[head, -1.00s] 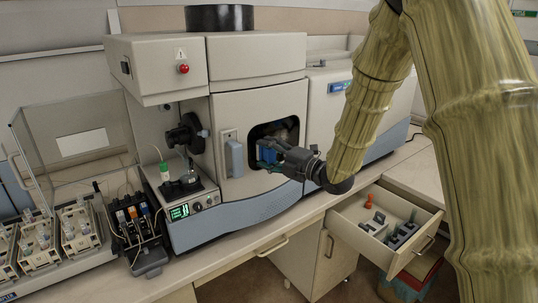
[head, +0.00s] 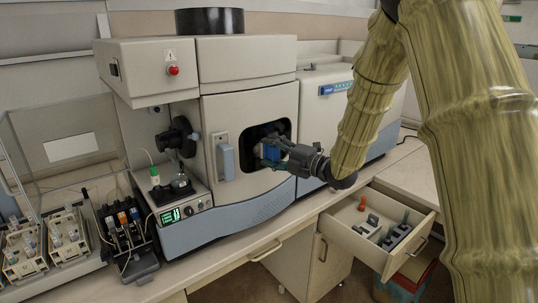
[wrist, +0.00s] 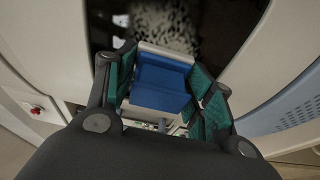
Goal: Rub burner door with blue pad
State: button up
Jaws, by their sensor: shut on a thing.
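The burner door (head: 228,110) is the pale front panel of the spectrometer, with a dark window (head: 250,138) and a blue-grey handle (head: 226,160) on its left. My gripper (head: 272,155) is in front of the window's lower right part. It is shut on the blue pad (head: 271,152), a blue block. In the wrist view the pad (wrist: 160,82) sits between the teal-lined fingers, with pale layers at its far and near edges. A mottled glass area (wrist: 170,25) lies just beyond it. I cannot tell whether the pad touches the glass.
An open drawer (head: 340,234) with small items sticks out at right, below my arm. A sample rack (head: 128,228) and a clear-covered tray unit (head: 70,148) stand at left. A red button (head: 173,71) is on the upper housing. The counter front edge is clear.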

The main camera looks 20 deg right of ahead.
aim_at(251, 149)
jog(key=shift+w+d+b, duration=0.2)
jog(key=shift+w+d, duration=0.1)
jog(key=shift+d, duration=0.35)
jog(key=shift+w+d+b, duration=0.15)
jog(key=shift+w+d, duration=0.1)
jog(key=shift+d, duration=0.35)
jog(key=shift+d, duration=0.1)
jog(key=shift+w+d+f+b, duration=0.1)
jog(key=shift+w+d+b, duration=0.25)
jog(key=shift+d, duration=0.45)
jog(key=shift+w+d+b, duration=0.2)
jog(key=shift+d+b, duration=0.15)
jog(key=shift+d, duration=0.4)
jog(key=shift+s+a+b, duration=0.55)
jog(key=shift+a+b, duration=0.35)
jog(key=shift+a, duration=0.7)
jog(key=shift+s+a+b, duration=0.6)
jog(key=shift+a+b, duration=0.25)
jog(key=shift+a, duration=0.75)
jog(key=shift+s+a+b, duration=0.55)
jog(key=shift+a+b, duration=0.35)
jog(key=shift+a, duration=0.7)
jog(key=shift+s+a, duration=0.1)
jog(key=shift+a, duration=0.2)
jog(key=shift+r, duration=0.65)
jog(key=w+d+b, duration=0.2)
jog(key=w+d, duration=0.1)
jog(key=d, duration=0.7)
jog(key=shift+w, duration=0.3)
